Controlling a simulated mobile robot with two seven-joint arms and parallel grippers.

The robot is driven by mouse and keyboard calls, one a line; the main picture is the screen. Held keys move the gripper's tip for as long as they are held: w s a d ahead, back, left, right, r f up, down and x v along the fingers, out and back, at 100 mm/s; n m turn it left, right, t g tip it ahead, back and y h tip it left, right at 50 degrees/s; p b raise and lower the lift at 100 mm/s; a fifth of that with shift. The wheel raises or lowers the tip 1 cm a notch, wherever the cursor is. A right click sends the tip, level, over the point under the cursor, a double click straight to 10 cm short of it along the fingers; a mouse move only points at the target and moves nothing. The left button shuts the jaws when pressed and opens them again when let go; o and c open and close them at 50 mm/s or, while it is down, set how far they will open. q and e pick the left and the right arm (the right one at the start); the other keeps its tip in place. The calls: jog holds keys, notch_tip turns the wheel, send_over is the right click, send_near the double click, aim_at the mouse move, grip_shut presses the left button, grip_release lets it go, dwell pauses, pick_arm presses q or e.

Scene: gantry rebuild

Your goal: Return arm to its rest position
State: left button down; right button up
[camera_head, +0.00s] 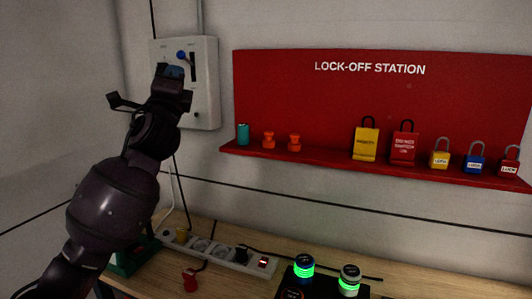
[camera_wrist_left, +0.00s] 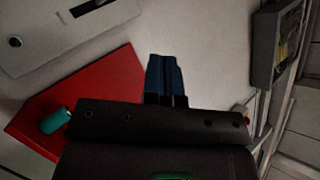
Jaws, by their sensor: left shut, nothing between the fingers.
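My left arm comes in from the left in the head view. Its gripper (camera_head: 170,72) is raised in front of the grey wall box (camera_head: 205,85), overlapping its left part. In the left wrist view the two dark blue fingers (camera_wrist_left: 165,78) are together with nothing between them. Whether the fingers touch the box cannot be told from the head view. The wall box also shows in the left wrist view (camera_wrist_left: 40,40), at the upper left, apart from the fingers. My right gripper is in neither view.
A red lock-off station (camera_head: 380,100) hangs on the wall, its shelf holding a teal cylinder (camera_head: 243,134), orange pieces, tags and padlocks. Below, a wooden bench (camera_head: 225,280) carries a power strip (camera_head: 215,250), a red padlock (camera_head: 190,278) and two green-lit devices (camera_head: 304,268).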

pick_arm(q)
jog(key=s+a+f+n+g+h, duration=0.1)
jog(key=s+f+n+g, duration=0.3)
jog(key=f, duration=0.8)
jog(key=s+f+n+h, duration=0.15)
jog(key=f+n, duration=0.45)
jog(key=f, duration=0.6)
jog(key=s+a+f+n+g+h, duration=0.1)
jog(key=s+f+n+g, duration=0.3)
jog(key=f, duration=0.9)
jog(key=s+a+f+n+g+y, duration=0.1)
jog(key=s+a+f+n+g, duration=0.1)
jog(key=s+f, duration=1.1)
jog(key=s+a+f+n+g+y, duration=0.2)
jog(key=s+a+f+n+g, duration=0.1)
jog(key=s+f, duration=1.1)
jog(key=shift+f+n+g, duration=0.2)
jog(key=shift+n+g, duration=0.1)
jog(key=shift+n, duration=0.4)
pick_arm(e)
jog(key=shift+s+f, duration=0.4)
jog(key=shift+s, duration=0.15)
pick_arm(q)
jog(key=shift+a, duration=0.1)
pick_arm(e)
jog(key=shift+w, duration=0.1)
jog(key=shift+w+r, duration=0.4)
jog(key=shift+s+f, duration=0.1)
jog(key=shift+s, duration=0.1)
